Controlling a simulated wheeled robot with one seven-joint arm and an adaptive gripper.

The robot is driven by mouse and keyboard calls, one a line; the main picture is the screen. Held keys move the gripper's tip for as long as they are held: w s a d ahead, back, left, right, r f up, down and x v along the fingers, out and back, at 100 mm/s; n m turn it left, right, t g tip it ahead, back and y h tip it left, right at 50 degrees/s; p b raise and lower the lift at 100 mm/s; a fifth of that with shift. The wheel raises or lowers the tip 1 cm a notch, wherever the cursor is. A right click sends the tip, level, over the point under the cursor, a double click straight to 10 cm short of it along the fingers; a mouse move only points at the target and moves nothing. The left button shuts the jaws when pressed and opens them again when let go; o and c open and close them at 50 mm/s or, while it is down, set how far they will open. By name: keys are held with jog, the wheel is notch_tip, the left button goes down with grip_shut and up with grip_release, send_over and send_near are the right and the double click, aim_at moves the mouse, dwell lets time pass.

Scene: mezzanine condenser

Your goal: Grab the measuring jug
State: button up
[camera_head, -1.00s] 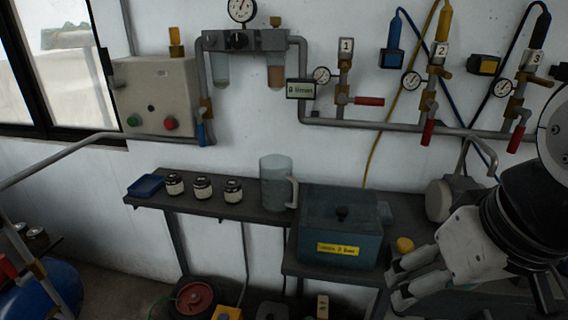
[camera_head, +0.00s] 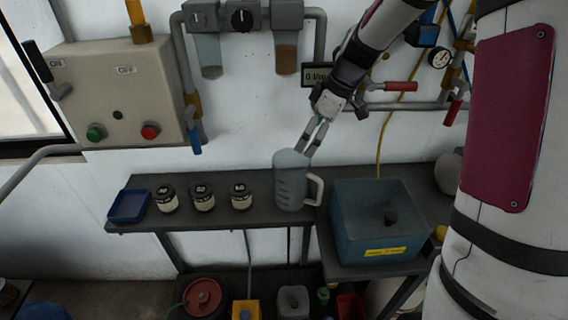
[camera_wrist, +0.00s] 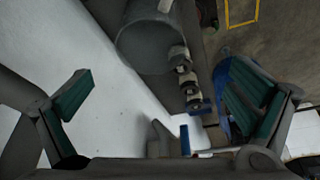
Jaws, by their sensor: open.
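The measuring jug (camera_head: 291,188) is a translucent grey-blue vessel with a pale handle on its right. It stands upright on the dark wall shelf (camera_head: 225,213). My gripper (camera_head: 306,150) points down over the jug's rim at its right side; I cannot tell from the head view whether the fingertips touch it. In the wrist view the jug (camera_wrist: 146,48) shows as a round grey shape at the top, beyond the fingers. There my gripper (camera_wrist: 165,92) is open, its green-padded fingers wide apart with nothing between them.
Several small labelled jars (camera_head: 203,197) and a blue tray (camera_head: 129,206) stand left of the jug. Behind are wall pipes, a red-handled valve (camera_head: 400,87) and a control box (camera_head: 118,95).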

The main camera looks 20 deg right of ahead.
aim_at(299, 184)
jog(key=shift+w+d+f+n, duration=0.15)
jog(key=shift+w+f, duration=0.2)
jog(key=shift+f, duration=0.25)
jog(key=shift+w+d+f+n, duration=0.15)
jog(key=shift+w+f, duration=0.15)
jog(key=shift+f, duration=0.25)
jog(key=p+x, duration=0.2)
jog(key=x, duration=1.1)
jog(key=shift+w+a+f, duration=0.1)
jog(key=c, duration=1.6)
